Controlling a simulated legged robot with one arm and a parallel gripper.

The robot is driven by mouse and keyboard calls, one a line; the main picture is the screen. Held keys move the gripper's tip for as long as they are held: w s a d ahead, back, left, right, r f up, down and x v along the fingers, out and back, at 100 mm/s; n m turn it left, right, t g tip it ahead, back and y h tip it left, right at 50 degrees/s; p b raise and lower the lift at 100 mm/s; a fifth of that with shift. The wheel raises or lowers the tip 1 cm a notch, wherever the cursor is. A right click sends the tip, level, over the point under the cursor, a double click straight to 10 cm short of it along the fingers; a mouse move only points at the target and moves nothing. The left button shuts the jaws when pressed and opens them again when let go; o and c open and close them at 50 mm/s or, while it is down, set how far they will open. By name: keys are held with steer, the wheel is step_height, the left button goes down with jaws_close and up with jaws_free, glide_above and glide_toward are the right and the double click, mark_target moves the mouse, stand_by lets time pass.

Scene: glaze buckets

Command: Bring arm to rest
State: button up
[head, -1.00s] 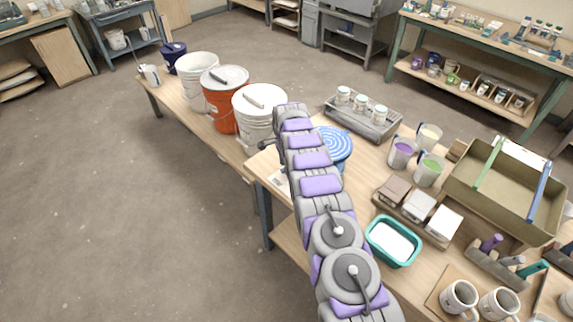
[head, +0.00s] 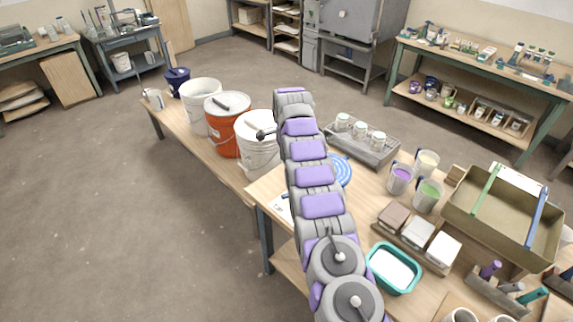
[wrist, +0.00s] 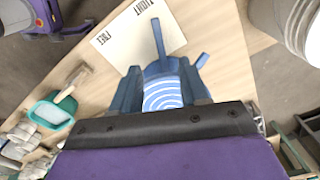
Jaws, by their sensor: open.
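My arm (head: 315,177) reaches out over the near workbench in the head view. Its far end stands beside the white bucket, and my gripper is hidden behind the arm there. In the wrist view my gripper (wrist: 163,88) is open, with a finger on each side of a blue-and-white ringed round thing (wrist: 165,97). I cannot tell whether it touches that thing. The ringed thing also shows in the head view (head: 341,172), partly covered by my arm. A printed paper (wrist: 137,30) lies on the bench in the wrist view.
An orange bucket (head: 228,125) and white buckets (head: 201,103) stand on the low bench left of my arm. A grey tray of jars (head: 362,147), mugs (head: 428,195), a teal tub (head: 393,270) and an olive box (head: 505,215) are on the right. The floor at left is clear.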

steer(key=shift+r, duration=0.25)
steer(key=shift+r, duration=0.1)
stand_by(0.3)
steer(key=s+d+r+n+g, duration=0.15)
steer(key=s+r+n, duration=0.25)
steer(key=s+r, duration=0.6)
steer(key=s+d+r+n+t, duration=0.15)
steer(key=s+r+n, duration=0.25)
steer(key=s+r, duration=0.7)
steer(key=s+d+f+n, duration=0.1)
steer(key=s+f+n, duration=0.1)
steer(key=s, duration=1)
steer(key=s+d+f+n+g, duration=0.1)
steer(key=s+d+f+n, duration=0.1)
steer(key=s, duration=1)
steer(key=s+d+f+n, duration=0.1)
steer(key=s+f+n, duration=0.1)
steer(key=s, duration=1.1)
steer(key=shift+d+n+g, duration=0.15)
steer(key=shift+n+g, duration=0.15)
steer(key=shift+g, duration=0.1)
steer(key=shift+d+f, duration=0.1)
steer(key=shift+d, duration=0.05)
